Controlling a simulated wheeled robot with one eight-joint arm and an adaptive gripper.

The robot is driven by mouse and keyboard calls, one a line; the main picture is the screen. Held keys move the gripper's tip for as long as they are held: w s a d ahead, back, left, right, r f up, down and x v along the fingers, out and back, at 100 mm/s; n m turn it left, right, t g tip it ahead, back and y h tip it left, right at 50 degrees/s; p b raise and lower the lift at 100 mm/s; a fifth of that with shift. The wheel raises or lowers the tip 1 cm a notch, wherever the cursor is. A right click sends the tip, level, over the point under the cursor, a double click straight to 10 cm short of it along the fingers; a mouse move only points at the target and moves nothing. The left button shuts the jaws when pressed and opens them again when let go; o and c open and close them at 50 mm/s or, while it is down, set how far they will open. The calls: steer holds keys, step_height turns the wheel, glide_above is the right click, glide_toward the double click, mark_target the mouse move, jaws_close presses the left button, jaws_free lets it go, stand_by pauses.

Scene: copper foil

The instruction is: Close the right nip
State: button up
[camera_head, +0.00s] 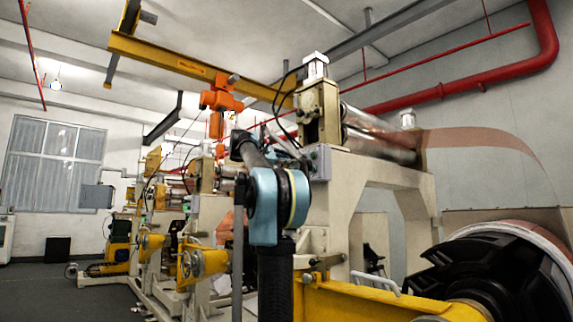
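The nip at the right is a pair of shiny metal rollers (378,138) on top of a beige machine frame (375,175). An upright cylinder (316,68) stands on the near roller block, and another cylinder (408,119) stands at the far end. I cannot tell whether the rollers touch. A small grey control box (320,162) is fixed to the frame below the near block. My gripper (292,148) appears small and dark just left of this box, partly hidden behind my blue and black arm joints. I cannot make out its fingers or whether it touches the box.
Copper foil (480,140) runs from the rollers to a large roll (535,235) at the right. A yellow beam (370,303) lies low in front. An orange hoist (220,101) hangs overhead. More machinery stands behind to the left. Floor (40,290) is clear at far left.

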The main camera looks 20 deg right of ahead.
steer(key=shift+o, duration=1.3)
steer(key=shift+w+a+r, duration=0.1)
steer(key=shift+w, duration=0.2)
steer(key=shift+s+a, duration=0.1)
steer(key=shift+s, duration=0.1)
steer(key=v, duration=1.1)
steer(key=shift+a, duration=0.4)
